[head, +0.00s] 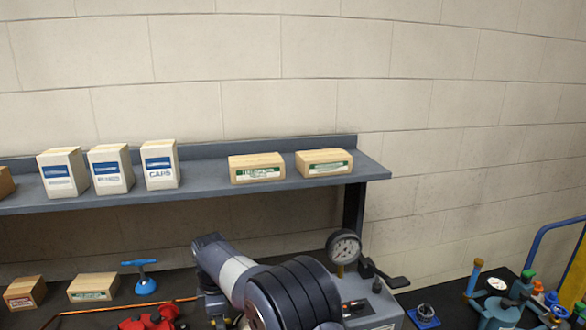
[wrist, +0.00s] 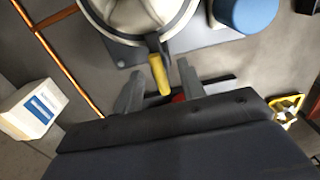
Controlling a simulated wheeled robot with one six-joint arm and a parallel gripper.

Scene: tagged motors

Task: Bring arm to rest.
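My gripper (wrist: 160,68) shows in the wrist view with its two grey fingers spread apart. A yellow handle-like part (wrist: 158,76) appears between the fingers, with a gap on each side. It seems to belong to a round pale object (wrist: 140,14) on a grey plate at the top. I see nothing held. In the head view my arm (head: 240,275) is folded low in the middle, in front of the bench; the gripper itself cannot be made out there.
A shelf (head: 220,196) carries several boxes along the wall. A pressure gauge (head: 344,247) stands close right of my arm. A blue valve (head: 145,277) and red part (head: 150,320) are left. Copper pipe (wrist: 65,65) and a white box (wrist: 30,112) show in the wrist view.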

